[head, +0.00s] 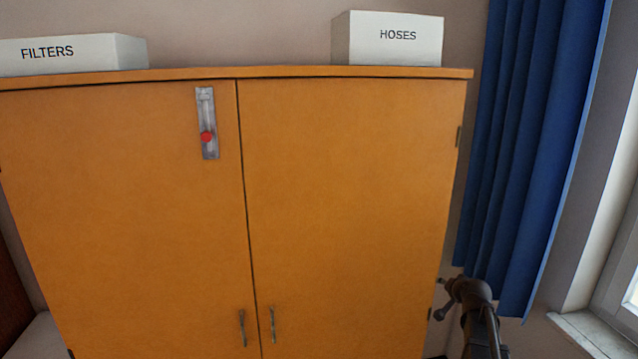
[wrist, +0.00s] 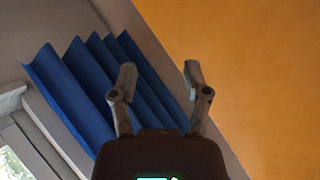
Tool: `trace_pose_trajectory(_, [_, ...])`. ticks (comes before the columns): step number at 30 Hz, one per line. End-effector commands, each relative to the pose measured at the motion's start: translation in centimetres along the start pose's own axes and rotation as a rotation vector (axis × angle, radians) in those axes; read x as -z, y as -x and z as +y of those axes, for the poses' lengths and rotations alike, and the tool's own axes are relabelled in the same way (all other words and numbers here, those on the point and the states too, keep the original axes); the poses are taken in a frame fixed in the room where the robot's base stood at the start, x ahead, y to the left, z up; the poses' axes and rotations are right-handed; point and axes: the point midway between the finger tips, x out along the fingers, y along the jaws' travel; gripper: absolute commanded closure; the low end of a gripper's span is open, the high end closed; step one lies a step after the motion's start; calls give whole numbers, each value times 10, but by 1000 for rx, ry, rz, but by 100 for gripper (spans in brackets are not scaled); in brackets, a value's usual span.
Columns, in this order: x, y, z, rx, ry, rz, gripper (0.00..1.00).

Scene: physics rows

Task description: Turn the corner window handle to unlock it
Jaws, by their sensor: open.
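The window shows only in part at the right edge of the head view, as a white frame (head: 617,285) with a bright pane. Its frame also shows at the lower left of the wrist view (wrist: 42,140). No window handle is visible in either view. My gripper (wrist: 158,80) is open and empty in the wrist view, its two fingers apart in front of the blue curtain and the wall. In the head view my arm's end is low at the right, beside the cupboard and below the curtain, apart from the window.
An orange cupboard (head: 345,200) with two closed doors fills the middle. A blue curtain (head: 530,120) hangs between it and the window. A white windowsill (head: 585,335) juts out at lower right. Boxes marked FILTERS (head: 60,55) and HOSES (head: 395,40) stand on top of the cupboard.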

Motion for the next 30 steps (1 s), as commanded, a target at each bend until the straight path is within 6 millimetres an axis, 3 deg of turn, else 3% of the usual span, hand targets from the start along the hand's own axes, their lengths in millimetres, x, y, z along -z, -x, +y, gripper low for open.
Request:
trace_pose_trajectory(1, [-34, 2, -5, -7, 41, -62, 39])
trace_pose_trajectory(9, [-176, 27, -20, -90, 272, -408, 39])
trace_pose_trajectory(15, [-271, 66, -12, -185, 443, -660, 39])
trace_pose_trajectory(18, [-308, 89, -5, -238, 519, -770, 39])
trace_pose_trajectory(24, [-349, 122, 7, -323, 614, -913, 39])
trace_pose_trajectory(30, [-358, 133, 10, -352, 641, -956, 39])
